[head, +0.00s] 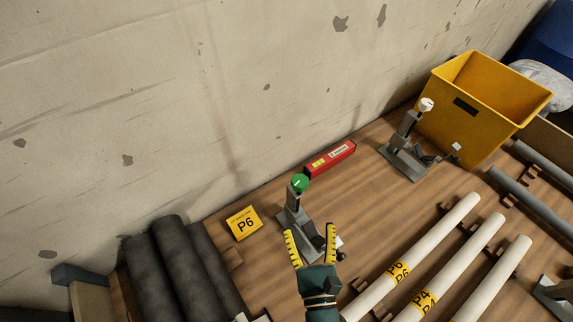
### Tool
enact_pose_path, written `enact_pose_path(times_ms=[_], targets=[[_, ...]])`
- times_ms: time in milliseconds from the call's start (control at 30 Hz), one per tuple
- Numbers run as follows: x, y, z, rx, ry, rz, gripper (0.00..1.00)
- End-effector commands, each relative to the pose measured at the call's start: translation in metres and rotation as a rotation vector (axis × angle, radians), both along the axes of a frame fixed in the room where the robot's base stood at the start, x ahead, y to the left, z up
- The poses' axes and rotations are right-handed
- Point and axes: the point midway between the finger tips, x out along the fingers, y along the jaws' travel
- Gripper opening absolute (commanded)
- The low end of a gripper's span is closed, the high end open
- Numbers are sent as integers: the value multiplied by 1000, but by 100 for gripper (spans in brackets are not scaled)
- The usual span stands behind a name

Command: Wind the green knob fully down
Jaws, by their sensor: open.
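The green knob (299,183) sits on top of a grey metal clamp stand (289,217) in the middle of the bench. A pale mark shows on the knob's top. My gripper (309,230) is open, with two yellow fingers marked in black. In the picture its fingers lie below the knob, one on each side of the stand's lower part. Nothing shows held between them. I cannot tell how high the fingers are above the bench. The base of the stand is partly hidden by my gripper.
A second stand with a white knob (426,104) is right, beside a yellow bin (463,126). White pipes (446,225) lie right; dark rolls (185,265) lie left. A wall (180,100) stands behind.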

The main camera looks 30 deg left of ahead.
Motion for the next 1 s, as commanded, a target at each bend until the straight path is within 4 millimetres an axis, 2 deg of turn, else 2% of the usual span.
enact_pose_path(times_ms=[33, 100, 167, 267, 367, 800, 1000], targets=[[-13, -4, -5, 21, 27, -23, 78], [-21, -8, -9, 39, 44, -43, 78], [-23, -8, -11, 47, 51, -50, 78], [-15, -3, -13, 47, 51, -48, 78], [0, 9, -13, 46, 49, -43, 78], [88, 66, -14, 46, 50, -45, 78], [110, 79, -14, 48, 53, -46, 78]])
